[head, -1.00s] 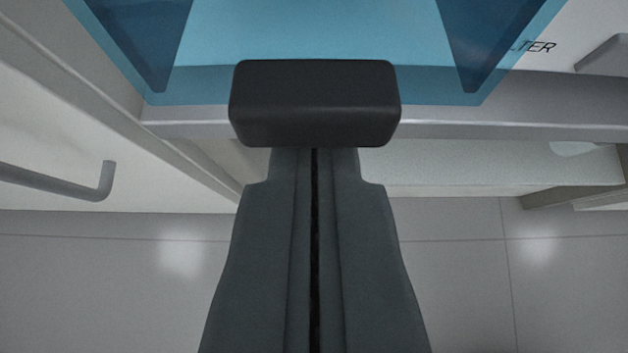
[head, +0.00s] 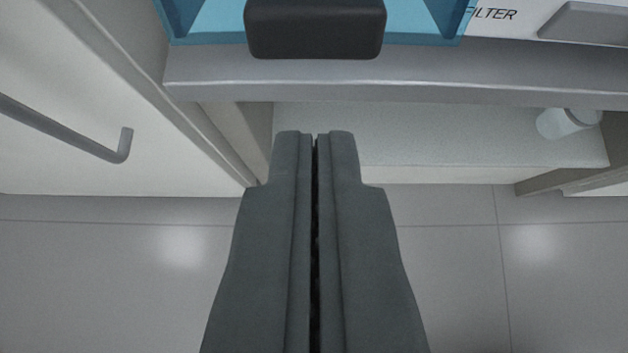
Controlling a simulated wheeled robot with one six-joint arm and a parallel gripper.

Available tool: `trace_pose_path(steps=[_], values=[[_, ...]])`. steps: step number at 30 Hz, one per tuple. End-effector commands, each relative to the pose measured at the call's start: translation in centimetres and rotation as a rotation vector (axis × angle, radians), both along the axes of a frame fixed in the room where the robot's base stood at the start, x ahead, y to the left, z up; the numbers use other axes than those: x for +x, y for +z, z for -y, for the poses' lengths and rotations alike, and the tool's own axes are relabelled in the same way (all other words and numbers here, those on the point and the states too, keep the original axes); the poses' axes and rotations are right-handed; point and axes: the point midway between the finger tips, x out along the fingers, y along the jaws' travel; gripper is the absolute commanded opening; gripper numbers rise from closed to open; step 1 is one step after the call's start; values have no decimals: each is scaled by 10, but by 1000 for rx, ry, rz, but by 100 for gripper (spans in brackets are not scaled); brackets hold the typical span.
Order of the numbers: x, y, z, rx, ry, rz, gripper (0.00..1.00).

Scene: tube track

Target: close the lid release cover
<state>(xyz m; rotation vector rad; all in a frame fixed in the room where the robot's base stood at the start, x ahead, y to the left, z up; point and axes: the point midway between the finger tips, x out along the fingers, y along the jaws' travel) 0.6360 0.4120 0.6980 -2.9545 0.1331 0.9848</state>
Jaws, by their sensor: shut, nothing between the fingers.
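A translucent blue cover (head: 425,22) shows at the top of the head view, with a black block-shaped handle (head: 315,28) at the middle of its near edge. I take this to be the lid release cover; most of it is cut off by the top of the picture, so I cannot tell if it is fully shut. My gripper (head: 315,138) is shut and empty. Its fingertips point at the handle and are apart from it, with a gap between.
A grey counter edge (head: 420,75) runs below the cover. Under it is an open shelf (head: 440,140) with a white cylinder (head: 568,122). A white door with a grey bar handle (head: 75,130) is at left. A label and grey block (head: 590,22) sit at upper right. Tiled floor lies below.

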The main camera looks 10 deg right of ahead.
Motion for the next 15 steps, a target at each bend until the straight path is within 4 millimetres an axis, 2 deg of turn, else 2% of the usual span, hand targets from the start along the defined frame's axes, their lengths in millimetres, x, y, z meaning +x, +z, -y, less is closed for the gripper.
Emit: trace_pose_path(steps=[15], values=[[-75, 13, -7, 0, 1, -3, 0]])
